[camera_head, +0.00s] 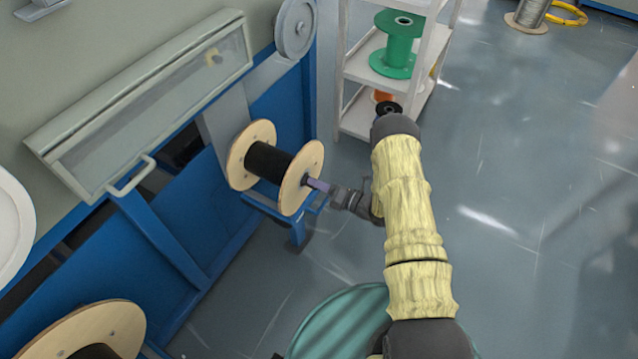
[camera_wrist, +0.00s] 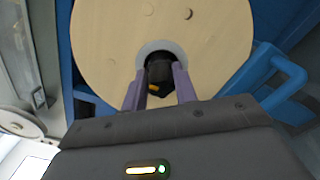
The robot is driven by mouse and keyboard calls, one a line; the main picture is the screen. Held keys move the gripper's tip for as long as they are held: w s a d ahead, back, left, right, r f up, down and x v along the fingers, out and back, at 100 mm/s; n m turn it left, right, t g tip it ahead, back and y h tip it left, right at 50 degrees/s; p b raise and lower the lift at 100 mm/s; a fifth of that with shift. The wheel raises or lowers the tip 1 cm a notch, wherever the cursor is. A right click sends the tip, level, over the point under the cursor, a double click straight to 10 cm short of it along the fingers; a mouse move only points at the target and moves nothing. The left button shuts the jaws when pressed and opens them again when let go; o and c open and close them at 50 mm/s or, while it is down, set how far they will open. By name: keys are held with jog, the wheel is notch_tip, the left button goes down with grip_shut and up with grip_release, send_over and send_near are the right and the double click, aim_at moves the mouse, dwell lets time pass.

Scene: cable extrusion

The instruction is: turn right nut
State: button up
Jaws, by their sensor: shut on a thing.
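The right nut (camera_wrist: 158,72) is a dark piece with a small orange mark at the center of the wooden spool flange. My gripper (camera_wrist: 160,88) has its two purple fingers on either side of it and is shut on it. In the head view my gripper (camera_head: 318,186) reaches from the right to the hub of the spool (camera_head: 302,176). The spool has two pale wooden flanges and black cable wound between them. The nut itself is hidden behind my fingers in the head view.
A blue machine frame (camera_head: 290,90) stands behind the spool, with a glazed cover (camera_head: 150,100) to the left. A white shelf (camera_head: 355,70) with a green reel (camera_head: 396,45) stands behind my arm. A green round object (camera_head: 335,320) is below.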

jog(key=shift+d+f, duration=0.1)
jog(key=o, duration=1)
jog(key=shift+c, duration=0.2)
jog(key=p+v, duration=0.3)
jog(key=v, duration=1.4)
jog(key=shift+s, duration=0.15)
jog(key=shift+d, duration=0.15)
